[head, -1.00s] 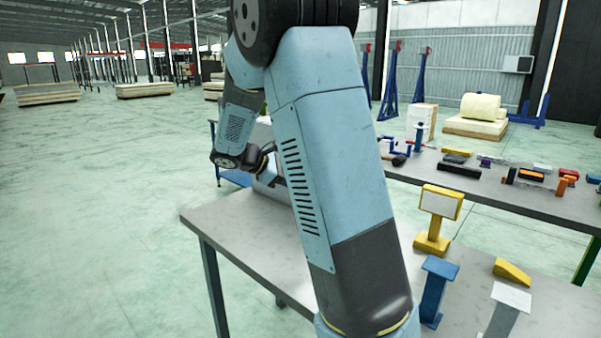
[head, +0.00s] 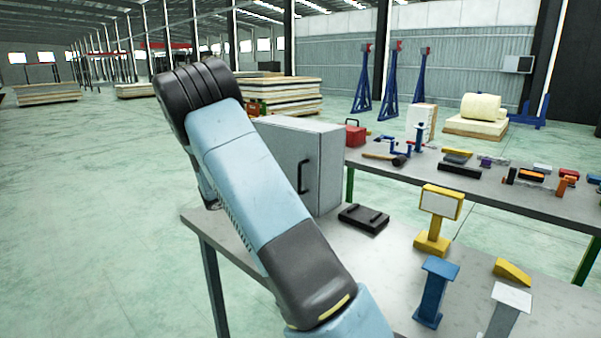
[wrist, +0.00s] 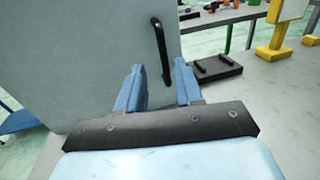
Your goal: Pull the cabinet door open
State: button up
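The grey cabinet (head: 325,145) stands on the near table, and its door looks closed. A black vertical bar handle (head: 302,176) is on the door. In the wrist view the grey door (wrist: 75,50) fills the left and middle, with the handle (wrist: 159,45) near its right edge. My gripper (wrist: 158,70) is open, with two blue fingers pointing toward the door. The lower end of the handle shows between the fingertips; I cannot tell whether they touch it. In the head view my gripper is hidden behind my arm.
A flat black block (head: 363,219) lies on the table (head: 375,262) just right of the cabinet. A yellow stand (head: 433,243), a blue stand (head: 433,290) and a yellow wedge (head: 512,271) are farther right. A second table (head: 500,190) with tools stands behind.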

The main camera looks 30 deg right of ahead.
send_over(299, 190)
jog(key=shift+w+d, duration=0.3)
jog(key=shift+w, duration=0.1)
grip_shut()
dwell(0.3)
jog(key=shift+a+r, duration=0.1)
